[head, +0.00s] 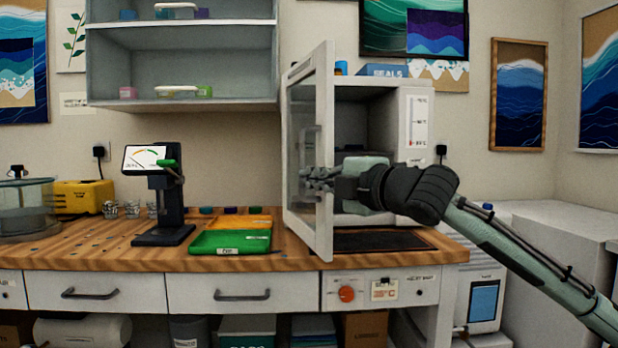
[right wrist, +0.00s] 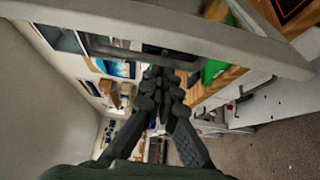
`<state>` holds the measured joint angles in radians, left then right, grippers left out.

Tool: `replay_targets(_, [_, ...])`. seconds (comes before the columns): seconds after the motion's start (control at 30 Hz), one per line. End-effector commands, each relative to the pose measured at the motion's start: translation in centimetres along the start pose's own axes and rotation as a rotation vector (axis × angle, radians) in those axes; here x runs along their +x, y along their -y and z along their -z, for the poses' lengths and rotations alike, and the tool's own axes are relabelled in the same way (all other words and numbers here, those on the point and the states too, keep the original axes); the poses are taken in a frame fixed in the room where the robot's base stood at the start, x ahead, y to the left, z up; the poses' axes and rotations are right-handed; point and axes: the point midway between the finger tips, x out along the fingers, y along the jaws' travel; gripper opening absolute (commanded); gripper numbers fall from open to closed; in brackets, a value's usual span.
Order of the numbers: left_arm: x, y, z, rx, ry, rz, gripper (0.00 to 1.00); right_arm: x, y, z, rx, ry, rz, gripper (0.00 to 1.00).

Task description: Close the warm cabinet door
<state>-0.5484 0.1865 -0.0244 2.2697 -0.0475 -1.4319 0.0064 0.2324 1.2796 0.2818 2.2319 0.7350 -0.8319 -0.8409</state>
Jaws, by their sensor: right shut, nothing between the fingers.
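The warm cabinet (head: 409,127) stands on the right end of the wooden bench. Its white-framed glass door (head: 324,150) is open and swung out toward me, so the dark interior shows. My right gripper (head: 312,178) is shut and empty, at the door's inner side near its handle (head: 304,150). Whether the fingers touch the door I cannot tell. In the right wrist view the shut fingers (right wrist: 163,85) point at the door's frame (right wrist: 190,35), which crosses the top. My left gripper is not in view.
A green tray (head: 230,242) and an orange tray (head: 240,222) lie on the bench left of the door. A black stand with a gauge display (head: 163,200) is farther left. Open shelves (head: 180,65) hang above.

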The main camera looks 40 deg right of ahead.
Motion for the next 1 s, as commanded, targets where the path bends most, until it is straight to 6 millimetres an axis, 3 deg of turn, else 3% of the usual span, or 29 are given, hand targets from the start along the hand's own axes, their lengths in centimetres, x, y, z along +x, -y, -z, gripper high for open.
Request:
replay_targets(0.33, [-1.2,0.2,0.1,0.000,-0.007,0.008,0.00,-0.8,0.1,-2.3,0.002,0.000,0.001,0.00])
replay_targets(1.0, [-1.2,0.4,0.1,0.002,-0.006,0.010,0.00,-1.0,0.0,-2.4,0.000,0.000,0.000,0.00])
